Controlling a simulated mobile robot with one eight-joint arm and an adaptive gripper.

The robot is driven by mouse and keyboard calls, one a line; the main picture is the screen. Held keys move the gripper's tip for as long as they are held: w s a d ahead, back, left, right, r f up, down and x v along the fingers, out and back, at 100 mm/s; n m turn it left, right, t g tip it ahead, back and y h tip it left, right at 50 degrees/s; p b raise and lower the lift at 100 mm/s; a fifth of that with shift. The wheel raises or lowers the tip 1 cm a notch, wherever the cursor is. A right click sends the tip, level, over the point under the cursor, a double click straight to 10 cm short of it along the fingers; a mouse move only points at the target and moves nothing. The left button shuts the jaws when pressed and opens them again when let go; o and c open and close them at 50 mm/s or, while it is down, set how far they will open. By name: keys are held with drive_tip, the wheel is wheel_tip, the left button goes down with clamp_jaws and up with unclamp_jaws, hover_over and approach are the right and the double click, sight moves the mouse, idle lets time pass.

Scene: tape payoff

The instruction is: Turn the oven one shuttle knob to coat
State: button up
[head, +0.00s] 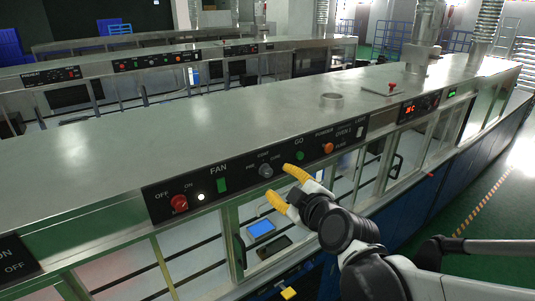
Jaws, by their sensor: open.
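The shuttle knob (265,170) is a grey round knob on the black control panel (225,186) of the near oven. Small labels above and beside it are too small to read surely, and its pointer direction cannot be told. My gripper (286,184) has two yellow fingers, spread apart and empty. It is in front of the panel, just right of and below the knob, with the upper fingertip near the panel and the lower one lower left. I cannot tell whether either fingertip touches the panel.
A blue-screened device (261,228) shows behind the glass. The steel top (220,120) is mostly clear.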

sight(269, 173)
drive_tip(key=x, duration=0.8)
drive_tip(key=shift+w+a+f+b, duration=0.15)
drive_tip(key=shift+w+b, duration=0.1)
drive_tip(key=shift+b, duration=0.1)
drive_tip(key=shift+c, duration=0.4)
clamp_jaws()
